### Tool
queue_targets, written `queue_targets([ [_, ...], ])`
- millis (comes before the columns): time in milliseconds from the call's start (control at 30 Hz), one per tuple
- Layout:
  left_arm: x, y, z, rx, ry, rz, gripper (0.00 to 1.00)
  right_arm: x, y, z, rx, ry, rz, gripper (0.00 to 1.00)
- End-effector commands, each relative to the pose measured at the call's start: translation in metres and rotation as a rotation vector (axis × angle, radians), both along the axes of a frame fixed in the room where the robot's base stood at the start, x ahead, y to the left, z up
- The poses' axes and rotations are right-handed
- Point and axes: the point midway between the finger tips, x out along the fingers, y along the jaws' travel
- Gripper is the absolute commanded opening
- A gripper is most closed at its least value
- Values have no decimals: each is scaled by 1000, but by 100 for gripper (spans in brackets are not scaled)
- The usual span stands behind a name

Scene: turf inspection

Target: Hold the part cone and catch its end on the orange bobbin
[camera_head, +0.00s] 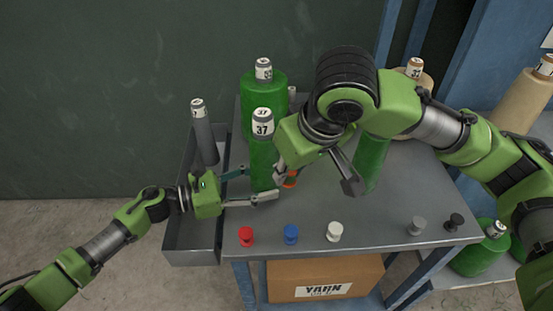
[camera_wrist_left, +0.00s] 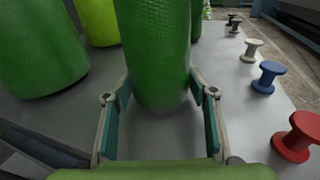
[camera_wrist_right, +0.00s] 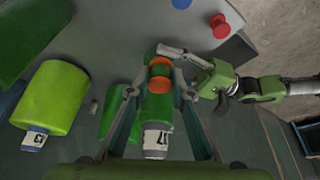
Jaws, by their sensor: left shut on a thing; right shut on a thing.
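The green cone with a white 37 label (camera_head: 262,155) stands upright on the grey table. My left gripper (camera_head: 261,186) is low on it, a finger at each side; the left wrist view shows the cone (camera_wrist_left: 157,50) between the fingers. The orange bobbin (camera_head: 290,181) is just right of the cone, partly hidden by my right gripper. In the right wrist view the bobbin (camera_wrist_right: 159,84) lies between the fingertips of my right gripper (camera_wrist_right: 159,76), with a green band between its orange flanges. I cannot make out a loose yarn end.
Red (camera_head: 246,236), blue (camera_head: 291,234) and white (camera_head: 335,231) bobbins stand along the table's front edge, with grey (camera_head: 417,226) and black (camera_head: 454,222) ones further right. Another green cone (camera_head: 263,95) stands behind. A grey cone (camera_head: 204,140) stands in the left tray.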

Motion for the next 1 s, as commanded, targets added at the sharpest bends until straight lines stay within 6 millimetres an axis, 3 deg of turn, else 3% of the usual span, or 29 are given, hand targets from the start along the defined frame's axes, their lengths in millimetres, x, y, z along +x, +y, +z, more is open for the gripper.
queue_targets([
  [400,1,1,0,1,0,2,40,0,0,0,0,-1,0,6],
  [433,1,1,0,1,0,2,55,0,0,0,0,-1,0,6],
  [500,1,1,0,1,0,2,72,0,0,0,0,-1,0,6],
  [867,0,2,0,1,0,1,72,0,0,0,0,-1,1,6],
  [1000,-3,15,0,3,1,5,72,0,0,0,0,-1,1,6],
])
